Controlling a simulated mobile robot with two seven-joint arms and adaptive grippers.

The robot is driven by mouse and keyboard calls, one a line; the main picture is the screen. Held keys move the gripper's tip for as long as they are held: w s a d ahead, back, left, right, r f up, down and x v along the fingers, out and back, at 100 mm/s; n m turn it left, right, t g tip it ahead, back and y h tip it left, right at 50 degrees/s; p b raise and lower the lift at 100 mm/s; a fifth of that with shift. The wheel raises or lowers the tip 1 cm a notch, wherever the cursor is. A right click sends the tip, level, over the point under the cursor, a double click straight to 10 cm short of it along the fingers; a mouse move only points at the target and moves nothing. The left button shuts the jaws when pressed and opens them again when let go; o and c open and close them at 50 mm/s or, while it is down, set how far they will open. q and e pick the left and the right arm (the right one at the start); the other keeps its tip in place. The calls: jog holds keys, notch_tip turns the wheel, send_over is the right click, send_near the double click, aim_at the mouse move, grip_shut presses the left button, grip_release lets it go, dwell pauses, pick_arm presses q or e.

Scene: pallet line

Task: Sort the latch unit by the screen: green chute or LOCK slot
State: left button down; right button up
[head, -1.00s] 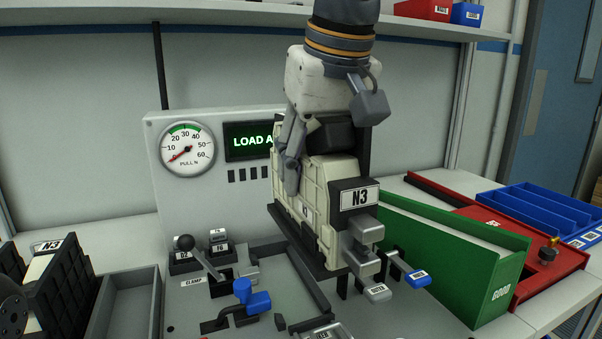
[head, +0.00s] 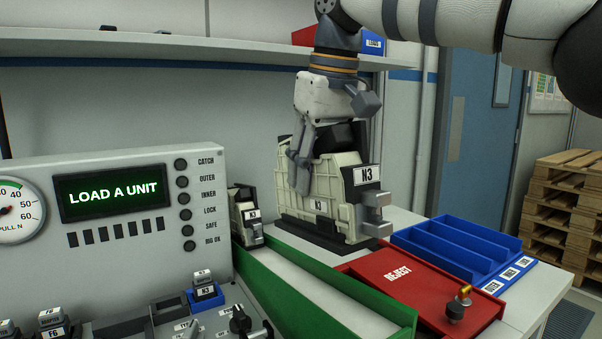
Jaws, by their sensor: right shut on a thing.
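The latch unit (head: 325,193), a cream housing with a black base, a grey latch at its right end and N3 labels, is upright beyond the green chute (head: 310,290). My right gripper (head: 316,150) comes down from above and is shut on the unit's dark top. I cannot tell whether the base touches the bench. The screen (head: 112,192) reads LOAD A UNIT in green. The blue tray (head: 447,250) has several slots and three labelled places on its front edge, too small to read surely. My left gripper is out of view.
A red REJECT box (head: 375,290) with a brass knob lies between the chute and the blue tray. A smaller N3-labelled part (head: 245,215) stands at the chute's far end. The grey test panel (head: 130,240) is at left. Wooden pallets (head: 565,210) stand at right.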

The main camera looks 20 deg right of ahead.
jog(key=shift+w+d, duration=0.25)
jog(key=shift+d, duration=0.25)
jog(key=s+x, duration=0.2)
jog(key=x, duration=0.9)
jog(key=shift+s+f, duration=0.3)
jog(key=shift+f, duration=0.25)
jog(key=shift+d, duration=0.1)
jog(key=o, duration=1.5)
jog(key=shift+o, duration=0.2)
jog(key=v, duration=1.2)
